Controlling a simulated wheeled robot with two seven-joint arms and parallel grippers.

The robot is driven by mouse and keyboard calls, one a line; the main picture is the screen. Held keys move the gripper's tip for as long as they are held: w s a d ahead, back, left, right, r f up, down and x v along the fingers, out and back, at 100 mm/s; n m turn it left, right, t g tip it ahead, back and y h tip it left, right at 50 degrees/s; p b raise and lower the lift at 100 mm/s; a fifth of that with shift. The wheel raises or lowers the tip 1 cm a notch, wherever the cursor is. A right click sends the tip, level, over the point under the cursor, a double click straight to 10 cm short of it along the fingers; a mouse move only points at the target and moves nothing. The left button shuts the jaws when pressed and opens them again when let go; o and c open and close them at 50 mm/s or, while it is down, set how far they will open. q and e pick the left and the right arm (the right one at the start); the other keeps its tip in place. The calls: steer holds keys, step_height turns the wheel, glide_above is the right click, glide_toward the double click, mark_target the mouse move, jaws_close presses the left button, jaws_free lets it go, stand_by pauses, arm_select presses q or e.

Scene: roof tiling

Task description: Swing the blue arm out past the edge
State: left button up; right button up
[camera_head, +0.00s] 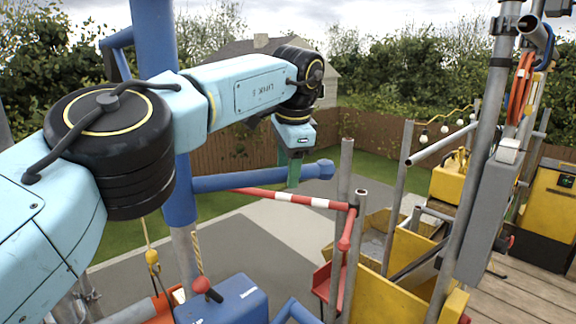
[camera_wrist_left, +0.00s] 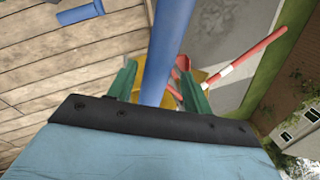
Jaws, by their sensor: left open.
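The blue arm (camera_head: 240,182) is a level tube that runs right from a thick blue post (camera_head: 180,205) to a knobbed end. My left gripper (camera_head: 293,174) reaches down over the arm near that end, with green fingers. In the left wrist view the blue arm (camera_wrist_left: 172,38) passes between the two fingers of my left gripper (camera_wrist_left: 159,74), which are apart. I cannot tell whether either finger touches the tube. My right gripper is not in view.
A red and white barrier bar (camera_head: 290,199) crosses behind and below the blue arm. Grey scaffold poles (camera_head: 344,215) and a yellow bin (camera_head: 390,270) stand to the right. A blue box with a red-knobbed lever (camera_head: 235,300) is below. Wooden decking (camera_head: 520,290) lies at right.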

arm_select(q)
steer(key=shift+s+d+r, duration=0.1)
steer(key=shift+r, duration=0.4)
steer(key=p+v, duration=0.4)
steer(key=v, duration=0.8)
steer(key=shift+r, duration=0.2)
